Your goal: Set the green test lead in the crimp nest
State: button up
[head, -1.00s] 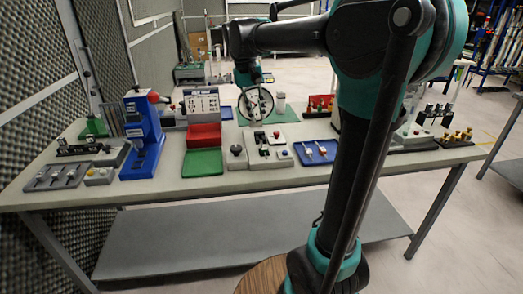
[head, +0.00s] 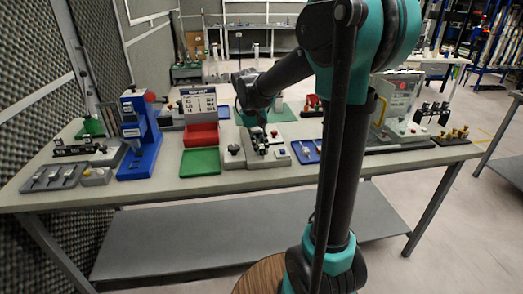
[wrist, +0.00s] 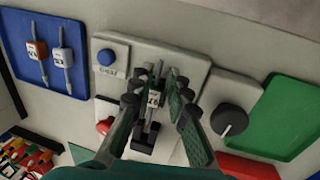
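In the wrist view my gripper (wrist: 158,85) points down over the crimp fixture (wrist: 115,70), its fingers apart on either side of a small lead (wrist: 153,98). The lead has a white tag with dark marks and stands over a black block (wrist: 145,145). Gaps seem to show between the lead and the finger pads. Whether its lower end is seated is unclear. In the head view the gripper is mostly hidden behind my arm, above the fixture (head: 258,155). The blue tray (wrist: 75,85) holds an orange-tagged lead (wrist: 38,50) and a white-tagged lead (wrist: 63,57).
The fixture carries a blue button (wrist: 106,57), a red knob (wrist: 105,125) and a black dial (wrist: 229,120). A green tray (head: 201,161) and a red bin (head: 201,135) stand to its left. A blue press (head: 138,140) is farther left. Other fixtures line the bench.

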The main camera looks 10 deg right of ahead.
jog(key=shift+d+f, duration=0.25)
jog(key=shift+f, duration=0.65)
grip_shut()
notch_tip(320, 180, up, 20)
